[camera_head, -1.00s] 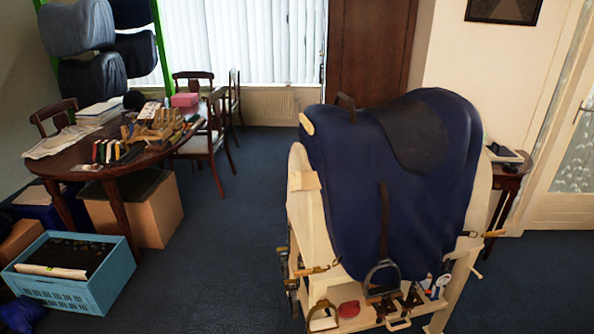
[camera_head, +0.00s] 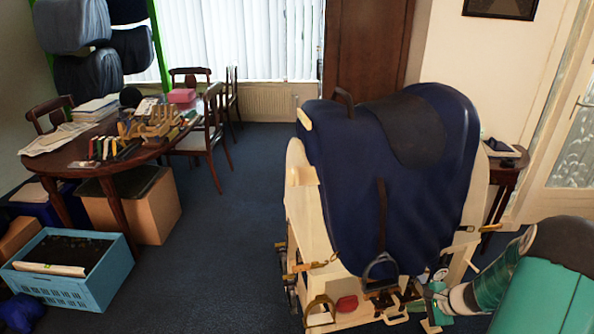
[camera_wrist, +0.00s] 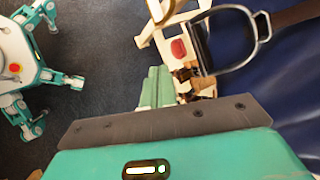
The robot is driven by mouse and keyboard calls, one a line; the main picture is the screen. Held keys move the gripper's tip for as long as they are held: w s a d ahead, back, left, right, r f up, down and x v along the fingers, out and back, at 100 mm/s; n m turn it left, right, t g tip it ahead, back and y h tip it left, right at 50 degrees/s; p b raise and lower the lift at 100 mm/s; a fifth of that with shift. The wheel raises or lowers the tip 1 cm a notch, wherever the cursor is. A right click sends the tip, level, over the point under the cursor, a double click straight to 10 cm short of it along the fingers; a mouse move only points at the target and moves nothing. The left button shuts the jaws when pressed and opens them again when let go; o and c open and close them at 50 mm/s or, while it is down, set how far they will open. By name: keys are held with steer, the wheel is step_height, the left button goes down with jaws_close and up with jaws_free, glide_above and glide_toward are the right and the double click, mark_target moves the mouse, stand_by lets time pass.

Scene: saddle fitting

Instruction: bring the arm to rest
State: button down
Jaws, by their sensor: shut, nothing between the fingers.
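My arm comes in from the lower right of the head view. My gripper (camera_head: 430,303) is low beside the right part of the saddle stand, close to the stirrup; I cannot tell whether it touches anything. In the wrist view its teal fingers (camera_wrist: 157,86) are together and empty. The dark blue saddle (camera_head: 385,180) sits upright on the cream wooden stand (camera_head: 301,208). A metal stirrup (camera_head: 380,266) hangs from a strap on its side. The stirrup (camera_wrist: 230,42) also shows in the wrist view, to the right of the fingers.
Tools and a red item (camera_head: 347,304) lie on the stand's low shelf. A round table (camera_head: 60,160) with books and tools stands left, a blue crate (camera_head: 105,288) in front of it. A small side table (camera_head: 505,163) stands behind the stand. Carpet (camera_head: 220,250) between is clear.

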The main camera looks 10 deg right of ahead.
steer(key=s+a+r+n+g+h, duration=0.3)
steer(key=a+r+n, duration=0.7)
steer(key=a+r, duration=1)
steer(key=s+a+r+n+t+h, duration=0.1)
steer(key=s+a+r+n, duration=0.2)
steer(key=s+r, duration=0.3)
steer(key=s+a+r+n+t+h, duration=0.1)
steer(key=s+a+r+n, duration=0.3)
steer(key=s+r, duration=0.3)
steer(key=shift+s+n, duration=0.5)
steer(key=shift+s, duration=0.7)
steer(key=shift+a, duration=0.1)
